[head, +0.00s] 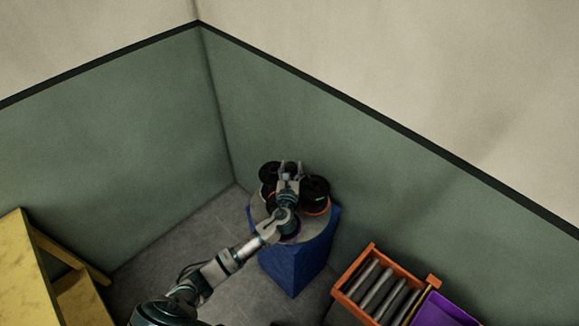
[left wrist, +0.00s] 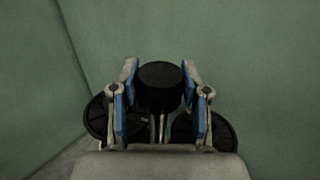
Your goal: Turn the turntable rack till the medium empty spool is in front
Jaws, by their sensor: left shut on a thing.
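The turntable rack has a grey round top (head: 322,224) on a blue pedestal (head: 292,268) near the room corner. Several black spools stand on it, one with an orange edge (head: 316,194) at the right and another (head: 268,172) at the back left. I cannot tell which is the medium empty one. My left gripper (head: 290,168) is over the middle of the rack. In the left wrist view its fingers (left wrist: 159,72) are shut on a black round knob (left wrist: 160,82), with dark spool discs (left wrist: 98,117) and (left wrist: 218,130) behind on both sides. My right gripper is out of view.
An orange crate (head: 345,297) with grey rods and a purple bin (head: 442,311) stand at the lower right. A yellow shelf (head: 22,262) is at the left edge. Green walls (head: 310,120) stand close behind the rack. Grey floor lies left of it.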

